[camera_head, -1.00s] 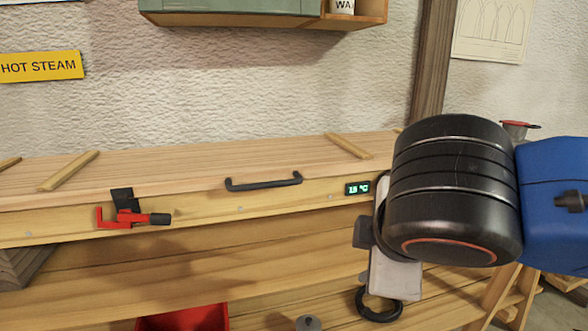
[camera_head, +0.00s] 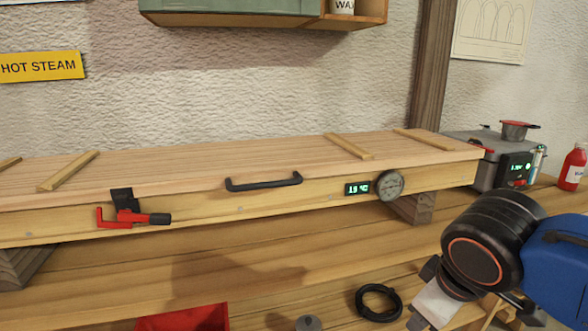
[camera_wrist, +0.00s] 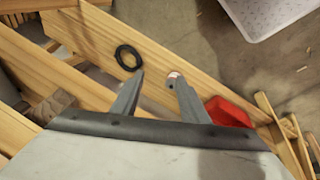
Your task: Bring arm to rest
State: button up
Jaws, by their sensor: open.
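My gripper (camera_wrist: 157,88) is open and empty in the wrist view, its two fingers apart over the wooden bench and floor. In the head view my arm is at the lower right, folded down in front of the bench; the fingertips there are cut off by the lower edge. The long wooden steam box (camera_head: 270,208) lies along the bench with its lid flat on top. It carries a black handle (camera_head: 263,182), a red clamp (camera_head: 130,216) at the left, a lit temperature display (camera_head: 357,188) and a round gauge (camera_head: 390,185).
A grey steam unit (camera_head: 490,160) and a red bottle (camera_head: 573,168) stand at the right. In the wrist view a white tray (camera_wrist: 262,14) is on the floor.

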jog(key=s+d+f+m, duration=0.1)
jog(key=d+f+m, duration=0.4)
jog(key=f+m, duration=0.1)
jog(key=shift+s+d+f+m+y, duration=0.2)
jog(key=shift+s+m+y, duration=0.1)
jog(key=shift+m+y, duration=0.15)
jog(key=shift+a, duration=0.15)
